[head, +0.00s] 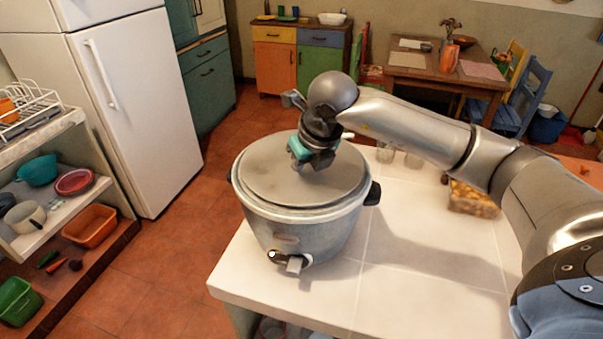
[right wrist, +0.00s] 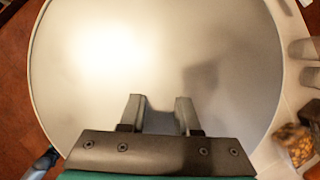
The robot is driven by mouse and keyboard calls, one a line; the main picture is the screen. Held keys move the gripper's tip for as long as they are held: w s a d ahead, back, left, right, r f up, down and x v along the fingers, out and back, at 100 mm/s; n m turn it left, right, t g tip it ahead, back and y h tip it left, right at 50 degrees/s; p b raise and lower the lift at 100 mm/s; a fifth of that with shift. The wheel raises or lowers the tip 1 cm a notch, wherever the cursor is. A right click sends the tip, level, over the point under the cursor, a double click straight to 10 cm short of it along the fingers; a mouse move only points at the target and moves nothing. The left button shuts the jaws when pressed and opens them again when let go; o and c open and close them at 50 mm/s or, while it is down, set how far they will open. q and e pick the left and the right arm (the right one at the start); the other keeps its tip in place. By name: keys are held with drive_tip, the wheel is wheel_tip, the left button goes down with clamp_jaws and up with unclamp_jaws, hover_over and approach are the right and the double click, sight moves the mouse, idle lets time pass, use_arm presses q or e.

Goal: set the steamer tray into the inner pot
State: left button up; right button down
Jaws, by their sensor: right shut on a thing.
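The rice cooker (head: 310,230) stands on the white tiled counter, its round grey lid (head: 268,175) on top. My right gripper (head: 318,165) points down at the middle of the lid and is shut on the lid's knob, which its fingers mostly hide. In the right wrist view the two fingertips (right wrist: 160,112) sit over the lid (right wrist: 110,60), with a small gap between them. The lid covers the cooker's inside, so no inner pot shows. I see no steamer tray in either view. My left gripper is not in view.
The white counter (head: 430,255) is clear right of the cooker. Glasses (head: 413,160) and a box of brown food (head: 472,200) stand at its far right. A fridge (head: 125,100) and a shelf of dishes (head: 45,225) are on the left.

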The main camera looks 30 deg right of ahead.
drive_tip(key=c, duration=0.6)
unclamp_jaws()
drive_tip(key=shift+o, duration=0.2)
drive_tip(key=v, duration=1.5)
drive_tip(key=shift+p, duration=0.4)
drive_tip(key=shift+s, duration=0.1)
